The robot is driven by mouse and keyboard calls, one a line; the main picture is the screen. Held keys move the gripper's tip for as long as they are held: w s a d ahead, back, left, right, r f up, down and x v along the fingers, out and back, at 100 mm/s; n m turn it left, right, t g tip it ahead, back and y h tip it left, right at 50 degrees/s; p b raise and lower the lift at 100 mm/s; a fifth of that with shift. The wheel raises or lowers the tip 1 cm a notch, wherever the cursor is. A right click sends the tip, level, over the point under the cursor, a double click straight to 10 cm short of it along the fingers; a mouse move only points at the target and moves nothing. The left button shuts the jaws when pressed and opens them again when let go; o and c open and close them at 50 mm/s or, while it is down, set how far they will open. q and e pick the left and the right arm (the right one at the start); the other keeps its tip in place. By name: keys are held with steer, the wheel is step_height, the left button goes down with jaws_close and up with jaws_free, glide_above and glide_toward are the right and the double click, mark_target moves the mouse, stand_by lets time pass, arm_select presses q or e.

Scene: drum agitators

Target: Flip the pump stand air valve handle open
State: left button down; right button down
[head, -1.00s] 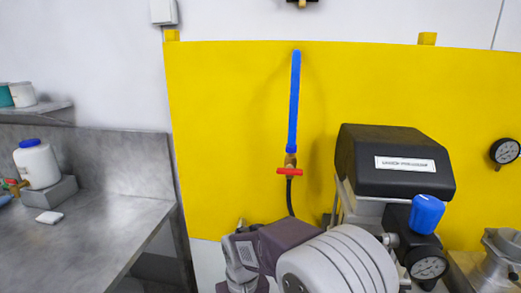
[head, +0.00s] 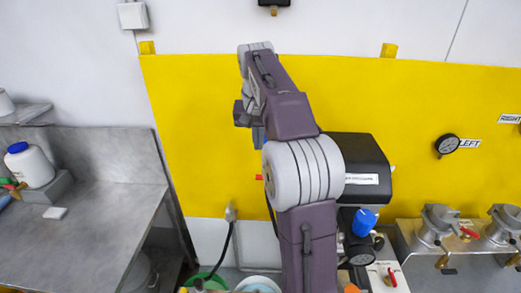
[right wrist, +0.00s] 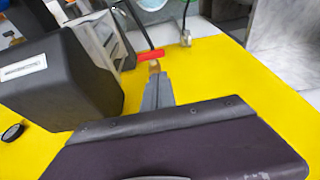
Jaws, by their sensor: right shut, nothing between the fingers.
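The air valve's red handle (right wrist: 150,56) shows in the right wrist view, crosswise to the black hose, with a bit of brass fitting below it. In the head view only a sliver of the red handle (head: 259,177) shows beside my arm. The blue tube above it is hidden there by the arm. My right gripper (head: 258,138) is shut and empty, in front of the yellow panel and higher in the picture than the handle. In the right wrist view its grey fingers (right wrist: 155,78) point at the valve; I cannot tell whether they touch it. My left gripper is out of view.
A black-topped pump unit (head: 361,155) with a blue knob (head: 364,222) stands right of my arm. Gauges and metal fittings (head: 437,224) are further right. A steel bench (head: 100,222) with a white bottle (head: 31,165) is at left. The yellow panel (head: 200,120) is clear left of the arm.

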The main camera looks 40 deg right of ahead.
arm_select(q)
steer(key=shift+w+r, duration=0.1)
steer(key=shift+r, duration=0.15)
arm_select(e)
steer(key=shift+w+d+r, duration=0.1)
steer(key=shift+d+r, duration=0.15)
steer(key=shift+r, duration=0.15)
steer(key=p, duration=0.1)
glide_toward(260, 175)
steer(key=x, duration=0.5)
steer(key=shift+d+f, duration=0.15)
steer(key=shift+d, duration=0.05)
steer(key=shift+f, duration=0.55)
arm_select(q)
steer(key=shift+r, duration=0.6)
